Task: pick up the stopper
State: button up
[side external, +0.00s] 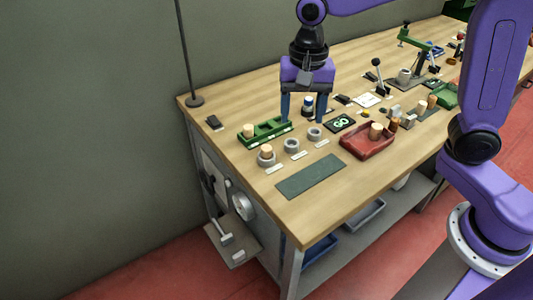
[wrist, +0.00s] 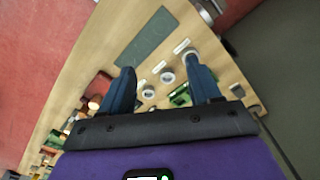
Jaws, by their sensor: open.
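Several pale cork stoppers are in view, and I cannot tell which one the task means. In the side view one stopper (side external: 267,150) sits in a grey ring at the front left. Another stopper (side external: 249,130) stands in the green holder (side external: 272,130), and a third stopper (side external: 376,130) is in the red tray (side external: 353,145). My gripper (side external: 303,119) is open, pointing down above the bench by the green holder and two empty grey rings. In the wrist view my gripper (wrist: 160,64) has its fingers apart, with a grey ring (wrist: 167,76) showing between them.
A dark bottle-like piece (side external: 307,105) shows between my fingers in the side view. A dark grey mat (side external: 310,176) lies clear at the front. A lever (side external: 379,74), a green stand (side external: 420,44) and small parts crowd the bench's right side. A thin pole (side external: 186,50) rises at the back left.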

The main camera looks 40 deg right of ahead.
jog(key=w+m, duration=1.1)
jog(key=m, duration=0.2)
send_over(266, 147)
notch_tip(266, 147, down, 12)
jog(key=shift+f, duration=0.2)
jog(key=shift+s+f, duration=0.1)
jog(key=shift+f, duration=2.85)
grip_shut()
jog(key=shift+r, duration=0.1)
